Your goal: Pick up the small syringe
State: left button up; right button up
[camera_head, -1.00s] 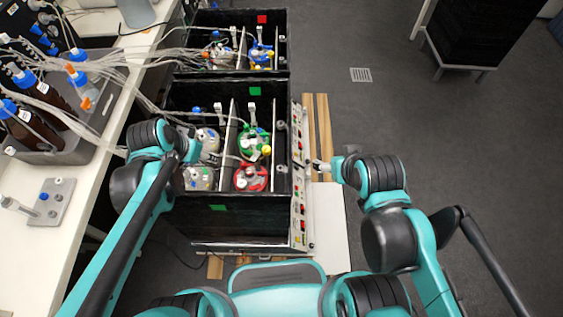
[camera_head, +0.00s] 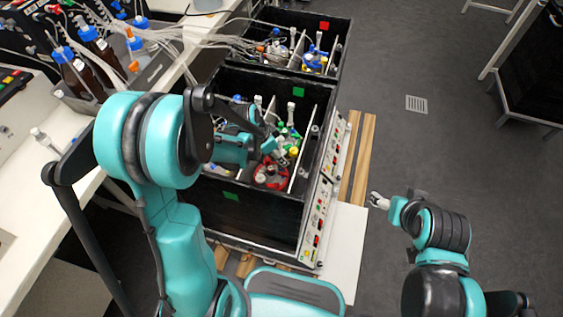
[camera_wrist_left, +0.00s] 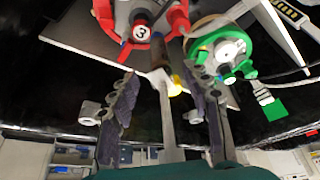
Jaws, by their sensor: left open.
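I cannot tell for sure which item is the small syringe. A clear syringe-like tube (camera_head: 42,138) stands on the bench at the left. White upright syringe-like pieces (camera_head: 291,113) stand among the bottles in the near shaker box (camera_head: 245,212). My left gripper (camera_head: 268,144) is inside this box, above the red-capped bottle (camera_head: 270,176). In the left wrist view its two fingers (camera_wrist_left: 166,108) are apart with nothing held; a yellow-tipped piece (camera_wrist_left: 176,85) shows beyond them, between the red cap (camera_wrist_left: 142,14) and green cap (camera_wrist_left: 228,50). My right gripper (camera_head: 377,201) is outside the box, its fingers too small to judge.
A second shaker box (camera_head: 335,62) with bottles and tubing stands behind. Thin tubes (camera_head: 205,42) run from the bench to the boxes. Dividers and walls surround my left gripper. Brown bottles (camera_head: 75,75) stand on the bench.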

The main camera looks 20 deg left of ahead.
pick_arm(q)
jog(key=b+x, duration=0.1)
jog(key=x, duration=0.2)
jog(key=shift+a, duration=0.1)
jog(key=shift+c, duration=0.6)
grip_shut()
